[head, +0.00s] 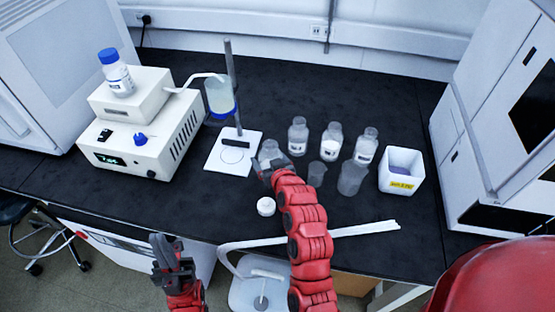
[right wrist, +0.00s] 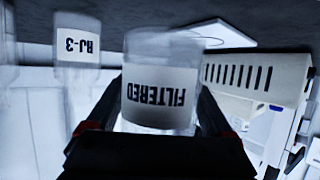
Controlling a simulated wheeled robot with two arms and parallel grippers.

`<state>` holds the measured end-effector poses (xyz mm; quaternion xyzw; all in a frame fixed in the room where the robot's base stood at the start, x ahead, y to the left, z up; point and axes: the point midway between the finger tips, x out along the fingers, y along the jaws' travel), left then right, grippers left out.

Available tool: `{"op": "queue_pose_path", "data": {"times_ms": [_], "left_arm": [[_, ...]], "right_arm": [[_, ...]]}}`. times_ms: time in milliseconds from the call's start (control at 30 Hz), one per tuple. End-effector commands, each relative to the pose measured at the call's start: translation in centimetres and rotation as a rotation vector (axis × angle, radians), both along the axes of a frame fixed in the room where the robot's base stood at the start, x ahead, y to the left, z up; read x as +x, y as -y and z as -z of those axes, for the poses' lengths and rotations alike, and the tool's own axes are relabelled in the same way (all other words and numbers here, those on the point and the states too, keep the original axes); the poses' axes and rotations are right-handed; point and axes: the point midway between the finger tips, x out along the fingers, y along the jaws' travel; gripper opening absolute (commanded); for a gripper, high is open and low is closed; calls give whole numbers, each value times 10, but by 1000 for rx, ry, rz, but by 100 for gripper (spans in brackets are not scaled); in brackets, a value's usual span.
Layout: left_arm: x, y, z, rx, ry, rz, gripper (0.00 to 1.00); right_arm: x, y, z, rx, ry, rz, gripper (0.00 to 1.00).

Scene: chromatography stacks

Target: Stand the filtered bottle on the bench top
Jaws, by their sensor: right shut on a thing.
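The filtered bottle (right wrist: 160,85) is clear glass with a white label reading FILTERED. It shows upside down in the right wrist view, as does the bench there. My right gripper (right wrist: 160,130) is shut on it, with a dark jaw on each side. In the head view the bottle (head: 269,150) is beside the white stand plate, partly hidden by my right gripper (head: 268,164). It looks about upright, low over the black bench top (head: 350,215); I cannot tell whether its base touches. My left gripper (head: 170,248) is open and empty in front of the bench.
Several small bottles and beakers (head: 332,140) stand right of the held bottle, with a white bin (head: 402,170) beyond. A white cap (head: 265,206) lies in front. The stand plate (head: 232,155) and white instrument (head: 145,130) are left. The bench's front right is mostly clear.

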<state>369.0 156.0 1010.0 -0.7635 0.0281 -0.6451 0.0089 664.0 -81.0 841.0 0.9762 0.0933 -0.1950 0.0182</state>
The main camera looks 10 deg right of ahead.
Motion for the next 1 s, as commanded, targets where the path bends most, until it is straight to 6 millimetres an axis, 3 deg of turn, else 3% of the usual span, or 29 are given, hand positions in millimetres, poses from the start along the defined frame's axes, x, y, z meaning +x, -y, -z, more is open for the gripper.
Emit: {"op": "queue_pose_path", "data": {"times_ms": [100, 367, 600, 967, 1000], "left_arm": [[0, 0, -3, 0, 0, 0, 0], [0, 0, -5, 0, 0, 0, 0], [0, 0, -15, 0, 0, 0, 0], [0, 0, -9, 0, 0, 0, 0], [0, 0, -11, 0, 0, 0, 0]], "right_arm": [[13, 19, -1, -1, 2, 4, 7], [23, 36, 2, 1, 2, 2, 7], [22, 34, 36, 0, 1, 0, 7], [22, 33, 42, 0, 3, 0, 7], [22, 33, 41, -1, 2, 0, 91]]}}
